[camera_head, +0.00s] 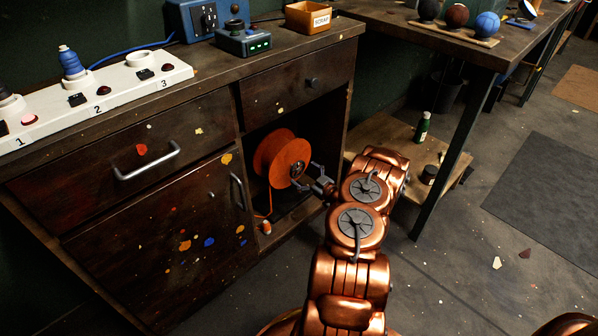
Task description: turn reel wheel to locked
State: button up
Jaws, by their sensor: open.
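An orange reel wheel (272,160) stands upright in the open compartment of the dark wooden cabinet, below the right drawer. Its dark hub faces right, towards my gripper. My gripper (308,176) is at the hub side of the reel, with its dark fingers open. I cannot tell whether a finger touches the reel. An orange cord hangs from the reel to an orange plug (266,227) on the compartment floor. No lock mark can be made out on the reel.
The cabinet (150,200) has a left drawer and door with metal handles. The compartment's right wall (345,100) and a low wooden shelf (400,135) with a green bottle (422,127) are close to my arm. A table leg (443,165) stands to the right. Floor farther right is mostly clear.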

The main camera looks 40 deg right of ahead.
jog(key=s, duration=0.9)
jog(key=shift+s+a+f, duration=0.1)
jog(key=shift+a, duration=0.1)
dwell(0.3)
